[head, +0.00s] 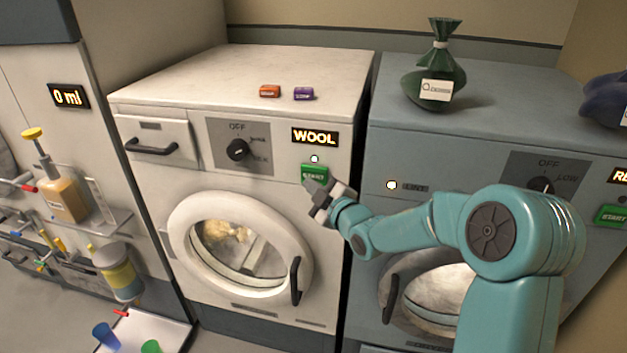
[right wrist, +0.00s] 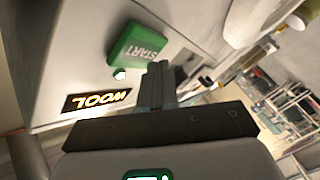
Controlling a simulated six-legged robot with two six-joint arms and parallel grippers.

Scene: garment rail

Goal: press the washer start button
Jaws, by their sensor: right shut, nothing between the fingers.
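The white washer (head: 186,92) stands in the middle of the head view. Its green START button (head: 315,173) is on the front panel, under the lit WOOL display (head: 315,137) and a small white light. My right gripper (head: 312,187) is shut and empty, with its tips at the lower edge of the button. In the right wrist view the green button (right wrist: 138,46) lies just beyond the fingertips (right wrist: 158,68). I cannot tell whether the tips touch it. The dial (head: 238,150) sits between OFF and other settings. My left gripper is not in view.
A blue-grey dryer (head: 470,150) with its own green START button (head: 611,215) stands at the right. A green tied bag (head: 436,75) is on top of it. Two small boxes, orange (head: 269,91) and purple (head: 304,94), lie on the washer.

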